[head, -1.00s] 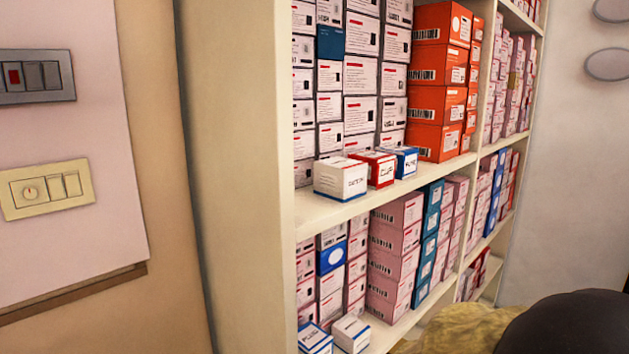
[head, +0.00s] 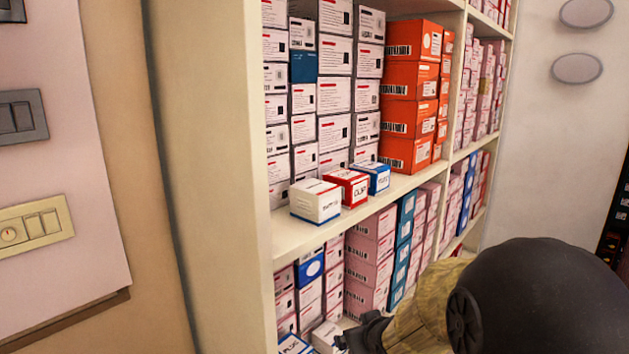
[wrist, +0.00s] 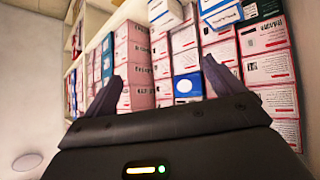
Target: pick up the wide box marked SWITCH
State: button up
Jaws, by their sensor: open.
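A wide white box with blue lower edges (head: 315,201) stands at the front left of the middle shelf. Its dark lettering is blurred but looks like SWITCH. A red-and-white box (head: 347,187) and a blue-and-white box (head: 372,177) stand to its right. My gripper (head: 358,335) is low in the head view, below the middle shelf and in front of the lower one. In the wrist view my gripper (wrist: 160,76) is open, with nothing between its fingers.
The lower shelf holds pink box stacks (head: 368,265), a blue box with a white oval (head: 310,268) and two small front boxes, one blue-topped (head: 293,344), one white (head: 326,338). White stacks (head: 334,95) and orange boxes (head: 410,118) stand behind the front row. A shelf side panel (head: 215,150) borders the left.

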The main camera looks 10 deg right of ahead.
jog(key=w+d+r+n+t+y+p, duration=0.1)
jog(key=w+r+t+y+p, duration=0.15)
jog(key=r, duration=0.45)
jog(key=w+d+r+n+t+y+p, duration=0.15)
jog(key=r+p, duration=0.25)
jog(key=r, duration=0.4)
jog(key=w+r+n+t+y+p, duration=0.1)
jog(key=r+n+t+y+p, duration=0.2)
jog(key=r, duration=0.4)
jog(key=g+y+p, duration=0.2)
jog(key=y+p, duration=0.1)
jog(key=y, duration=0.1)
send_near(331, 194)
jog(key=shift+s+d+f+n, duration=0.15)
jog(key=shift+s+d+n, duration=0.3)
jog(key=shift+s+d, duration=0.45)
jog(key=shift+a, duration=0.15)
jog(key=p+x, duration=0.4)
jog(key=x, duration=0.8)
jog(key=shift+a, duration=0.1)
